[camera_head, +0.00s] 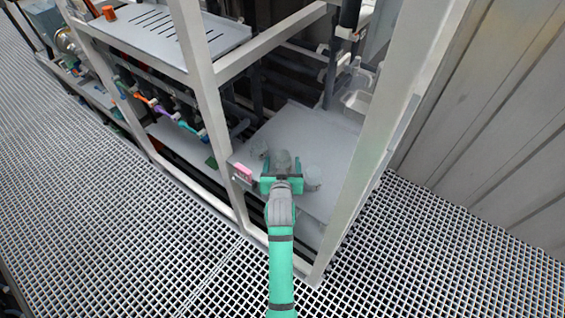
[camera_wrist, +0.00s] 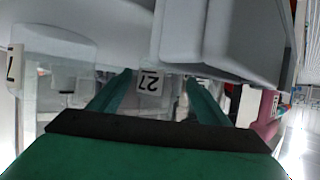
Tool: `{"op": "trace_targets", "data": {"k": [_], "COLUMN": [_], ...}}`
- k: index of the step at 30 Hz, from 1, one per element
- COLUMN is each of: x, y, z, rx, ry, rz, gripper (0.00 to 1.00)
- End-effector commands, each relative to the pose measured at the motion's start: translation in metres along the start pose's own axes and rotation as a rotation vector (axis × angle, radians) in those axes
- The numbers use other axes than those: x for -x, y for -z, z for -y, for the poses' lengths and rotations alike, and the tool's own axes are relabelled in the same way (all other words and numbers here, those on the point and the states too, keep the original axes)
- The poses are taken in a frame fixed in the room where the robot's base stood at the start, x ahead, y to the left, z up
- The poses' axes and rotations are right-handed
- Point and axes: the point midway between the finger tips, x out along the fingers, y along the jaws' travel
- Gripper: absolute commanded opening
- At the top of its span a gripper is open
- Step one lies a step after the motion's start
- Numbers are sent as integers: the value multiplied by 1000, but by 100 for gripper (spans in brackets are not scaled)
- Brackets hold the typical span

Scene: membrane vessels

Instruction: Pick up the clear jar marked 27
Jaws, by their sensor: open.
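The clear jar marked 27 (camera_wrist: 150,83) shows its white label, with the number upside down, between my gripper's fingers in the wrist view. Its clear walls are hard to make out. In the head view a clear jar (camera_head: 281,158) stands on the grey shelf (camera_head: 318,137), just beyond my gripper (camera_head: 282,176); its number cannot be read there. My gripper, also in the wrist view (camera_wrist: 158,82), is open, with one green finger on each side of the label. Whether the fingers touch the jar cannot be told.
Another clear jar (camera_head: 312,176) stands close on the right of my gripper, and one more (camera_head: 259,147) on the left. A pink object (camera_head: 243,172) lies at the shelf's left edge. A pale frame post (camera_head: 365,140) rises on the right. The shelf behind the jars is mostly bare.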

Motion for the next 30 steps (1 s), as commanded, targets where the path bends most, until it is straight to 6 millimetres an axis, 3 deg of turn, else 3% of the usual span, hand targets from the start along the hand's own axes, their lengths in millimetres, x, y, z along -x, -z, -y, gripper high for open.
{"op": "trace_targets", "data": {"k": [6,11,12,23,30], "x": [0,0,0,1,10], "y": [0,0,0,3,26], "z": [-2,-3,-3,-4,-3], "rx": [-1,-2,-2,-2,-2], "ry": [-2,-4,-4,-5,-4], "rz": [0,0,0,-1,-4], "gripper": [68,30,26,26,26]}}
